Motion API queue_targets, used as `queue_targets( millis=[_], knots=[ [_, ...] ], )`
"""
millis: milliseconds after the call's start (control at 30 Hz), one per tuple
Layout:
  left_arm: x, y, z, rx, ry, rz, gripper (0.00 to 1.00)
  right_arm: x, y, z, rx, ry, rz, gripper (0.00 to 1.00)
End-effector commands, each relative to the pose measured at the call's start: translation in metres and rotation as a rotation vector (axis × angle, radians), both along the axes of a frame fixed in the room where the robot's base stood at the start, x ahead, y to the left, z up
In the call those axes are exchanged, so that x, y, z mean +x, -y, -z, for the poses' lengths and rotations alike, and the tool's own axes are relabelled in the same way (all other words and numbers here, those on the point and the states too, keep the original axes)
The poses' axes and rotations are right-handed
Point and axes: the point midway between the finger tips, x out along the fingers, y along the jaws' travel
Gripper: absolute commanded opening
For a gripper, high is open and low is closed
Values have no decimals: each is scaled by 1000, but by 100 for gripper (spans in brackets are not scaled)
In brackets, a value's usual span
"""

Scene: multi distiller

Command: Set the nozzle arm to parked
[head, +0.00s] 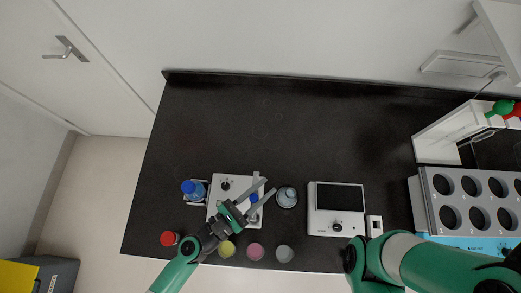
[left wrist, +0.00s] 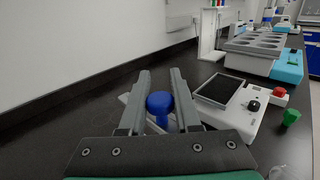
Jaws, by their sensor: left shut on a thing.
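A white distiller unit (head: 219,198) with a black knob (head: 225,185) stands on the dark bench at the front left. A blue knob (head: 253,198) is at its right side, and it also shows in the left wrist view (left wrist: 160,103). The knob appears to belong to the nozzle arm, whose pale bar is mostly hidden by my gripper.
A blue-capped bottle (head: 191,187) stands left of the unit, and a clear jar (head: 287,196) stands right of it. A white device with a dark screen (head: 339,196) stands right. The bench behind is clear.

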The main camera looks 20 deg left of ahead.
Motion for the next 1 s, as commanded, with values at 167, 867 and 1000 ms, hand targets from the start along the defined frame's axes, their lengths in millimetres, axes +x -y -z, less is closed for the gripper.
queue_targets(
  millis=[167,867,1000],
  knots=[
    [1,0,0,1,1,-1,0,0,0,0,0,0,0,61],
    [1,0,0,0,0,-1,61,0,0,0,0,0,0,61],
    [1,0,0,0,0,-1,61,0,0,0,0,0,0,61]
  ],
)
